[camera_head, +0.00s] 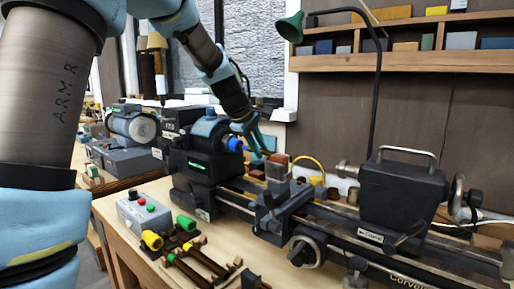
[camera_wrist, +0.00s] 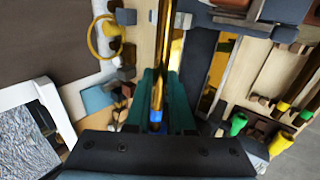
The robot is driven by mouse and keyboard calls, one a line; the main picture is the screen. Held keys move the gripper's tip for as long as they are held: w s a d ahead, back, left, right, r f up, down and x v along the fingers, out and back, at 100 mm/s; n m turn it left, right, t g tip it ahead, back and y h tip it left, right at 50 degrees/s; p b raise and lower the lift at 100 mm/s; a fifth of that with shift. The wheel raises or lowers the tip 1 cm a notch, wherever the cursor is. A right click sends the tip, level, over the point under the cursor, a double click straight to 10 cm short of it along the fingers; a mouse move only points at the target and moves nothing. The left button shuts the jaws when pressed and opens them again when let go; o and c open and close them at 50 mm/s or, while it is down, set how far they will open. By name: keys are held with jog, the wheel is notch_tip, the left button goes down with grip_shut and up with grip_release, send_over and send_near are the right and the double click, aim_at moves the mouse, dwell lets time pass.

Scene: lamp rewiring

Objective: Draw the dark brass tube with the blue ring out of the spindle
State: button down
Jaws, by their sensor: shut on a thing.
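My gripper (camera_head: 259,143) is at the spindle end of the lathe's dark headstock (camera_head: 203,160), its teal fingers pointing down. In the head view a blue part (camera_head: 234,144) shows between the headstock and the fingers. In the wrist view my gripper (camera_wrist: 162,88) is shut on the brass tube (camera_wrist: 157,96), which lies between the teal fingers. The tube's blue ring (camera_wrist: 156,115) shows close to the palm. The fingers and palm hide part of the tube, and I cannot tell how much of it is inside the spindle.
The tool carriage (camera_head: 278,205) and the tailstock (camera_head: 400,195) stand along the lathe bed to the right. A green lamp (camera_head: 290,27) arches behind. A grey button box (camera_head: 144,216) and a rack of colour-ended tubes (camera_head: 192,268) are on the bench in front.

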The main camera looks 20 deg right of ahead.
jog(key=shift+s+d, duration=0.25)
jog(key=shift+s, duration=0.2)
jog(key=shift+s+d, duration=0.2)
jog(key=shift+s, duration=0.2)
jog(key=shift+r, duration=0.1)
notch_tip(320, 180, up, 7)
jog(key=p, duration=0.6)
jog(key=shift+r+p, duration=0.2)
jog(key=shift+p, duration=0.1)
dwell(0.4)
